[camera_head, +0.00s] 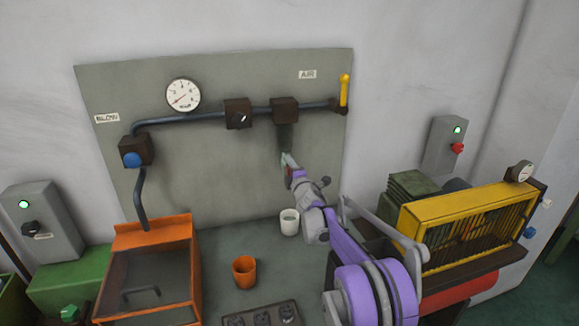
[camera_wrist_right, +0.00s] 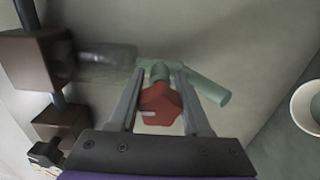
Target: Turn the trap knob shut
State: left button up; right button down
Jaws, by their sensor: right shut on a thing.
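In the right wrist view the red trap knob (camera_wrist_right: 160,103) is a faceted cap with a small white mark on its left side. It sits on a short green fitting with a pale green outlet tube (camera_wrist_right: 207,86) angling off to the right. My right gripper (camera_wrist_right: 158,72) is shut on the knob, one finger on each side. In the head view my right gripper (camera_head: 288,162) is at the lower end of the trap's dark bowl (camera_head: 284,138), below its brown head (camera_head: 284,110); it hides most of the knob. My left gripper is not in view.
A yellow lever (camera_head: 344,88) stands upright at the pipe's right end. A white cup (camera_head: 289,222) stands below the trap, with an orange cup (camera_head: 244,271) nearer. The pressure gauge (camera_head: 183,95) is on the panel. A yellow caged machine (camera_head: 470,225) stands right of my arm.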

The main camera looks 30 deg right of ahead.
dwell(0.3)
jog(key=shift+c, duration=1.8)
grip_release()
